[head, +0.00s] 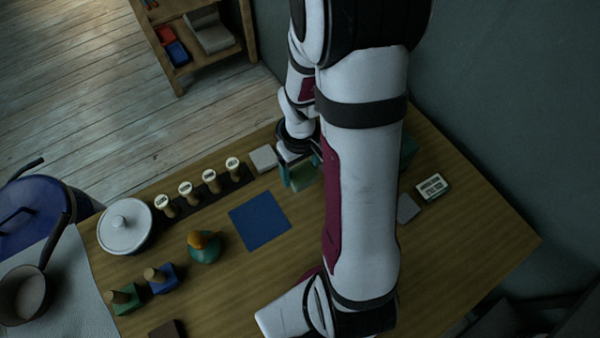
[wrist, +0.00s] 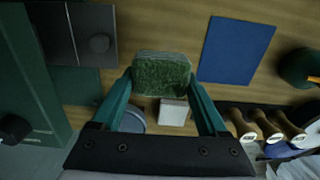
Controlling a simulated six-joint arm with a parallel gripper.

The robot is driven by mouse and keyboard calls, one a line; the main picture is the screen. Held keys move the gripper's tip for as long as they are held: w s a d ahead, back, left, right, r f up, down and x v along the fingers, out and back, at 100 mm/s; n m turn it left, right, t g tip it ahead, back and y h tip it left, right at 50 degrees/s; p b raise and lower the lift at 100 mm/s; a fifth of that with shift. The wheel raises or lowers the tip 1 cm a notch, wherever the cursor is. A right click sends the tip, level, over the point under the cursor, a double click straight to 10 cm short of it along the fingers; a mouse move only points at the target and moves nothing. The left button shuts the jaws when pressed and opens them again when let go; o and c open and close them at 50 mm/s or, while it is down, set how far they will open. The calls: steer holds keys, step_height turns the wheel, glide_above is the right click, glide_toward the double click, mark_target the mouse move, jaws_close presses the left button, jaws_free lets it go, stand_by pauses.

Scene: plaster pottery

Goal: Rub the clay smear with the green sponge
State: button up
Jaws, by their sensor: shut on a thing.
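My gripper (wrist: 160,90) is shut on the green sponge (wrist: 161,74), which sits between its two teal fingers in the wrist view. In the head view my gripper (head: 297,172) is over the far part of the wooden table, just right of a pale block, and the sponge (head: 304,179) shows only in part beside my arm. I cannot tell whether the sponge touches the table. I cannot make out the clay smear in either view; my arm hides part of the table.
A blue square (head: 259,221) lies left of my arm, with a pale block (head: 263,158) and several wooden-handled stamps (head: 210,181) behind it. A white lidded pot (head: 126,226) stands at left. A labelled box (head: 433,187) stands right of my arm.

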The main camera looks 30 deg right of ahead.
steer(key=shift+r, duration=1.35)
